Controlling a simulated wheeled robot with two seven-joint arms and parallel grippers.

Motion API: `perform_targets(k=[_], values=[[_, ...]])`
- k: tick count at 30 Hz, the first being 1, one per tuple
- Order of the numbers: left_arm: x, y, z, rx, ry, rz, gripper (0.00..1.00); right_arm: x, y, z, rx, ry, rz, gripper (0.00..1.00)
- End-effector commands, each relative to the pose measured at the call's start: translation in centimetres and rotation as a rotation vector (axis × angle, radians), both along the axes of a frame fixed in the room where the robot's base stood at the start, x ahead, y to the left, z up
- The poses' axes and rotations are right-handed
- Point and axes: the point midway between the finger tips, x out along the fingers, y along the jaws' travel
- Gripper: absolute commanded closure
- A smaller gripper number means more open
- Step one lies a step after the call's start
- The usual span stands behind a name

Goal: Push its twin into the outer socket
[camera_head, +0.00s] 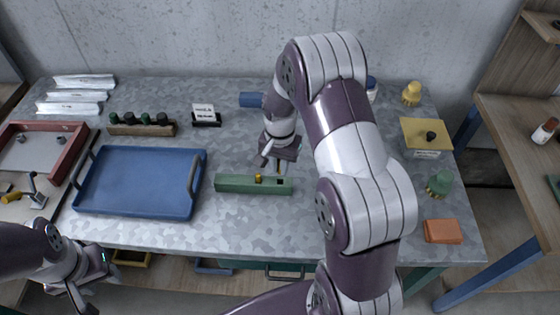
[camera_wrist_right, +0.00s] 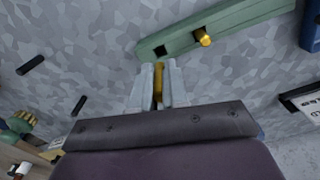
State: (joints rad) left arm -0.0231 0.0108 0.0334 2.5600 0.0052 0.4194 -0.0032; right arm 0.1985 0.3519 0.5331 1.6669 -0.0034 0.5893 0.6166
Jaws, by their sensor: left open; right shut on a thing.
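The long green block (camera_head: 235,184) lies on the grey table in the head view. A brass peg (camera_head: 258,178) stands in one of its sockets. The outer socket, a dark square hole near the block's right end (camera_head: 280,182), looks empty; it also shows in the right wrist view (camera_wrist_right: 160,50). My right gripper (camera_head: 279,163) is shut on a second brass peg (camera_wrist_right: 158,84), just behind the block in the head view. In the wrist view this peg is beside the socket, apparently outside it; its height is unclear. My left gripper (camera_head: 84,287) is open and empty at lower left.
A blue tray (camera_head: 140,205) lies left of the block. A rack of dark knobs (camera_head: 142,129) and a small sign (camera_head: 205,117) stand behind. A yellow box (camera_head: 426,135) is at right. Two dark rods (camera_wrist_right: 30,64) lie on the table in the wrist view.

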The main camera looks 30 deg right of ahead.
Motion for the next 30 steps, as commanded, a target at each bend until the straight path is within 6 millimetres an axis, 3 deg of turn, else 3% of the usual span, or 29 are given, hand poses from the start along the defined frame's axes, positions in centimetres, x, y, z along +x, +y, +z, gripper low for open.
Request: perform_targets(k=[1,7,30], values=[[0.0,0.0,-0.9,0.0,0.0,0.0,0.56,0.0,0.0,-1.1,0.0,0.0,0.0,1.0],[0.0,0.0,-1.9,0.0,0.0,0.0,0.56,0.0,0.0,-2.8,0.0,0.0,0.0,1.0],[0.0,0.0,-1.4,0.0,0.0,0.0,0.56,0.0,0.0,-2.8,0.0,0.0,0.0,1.0]])
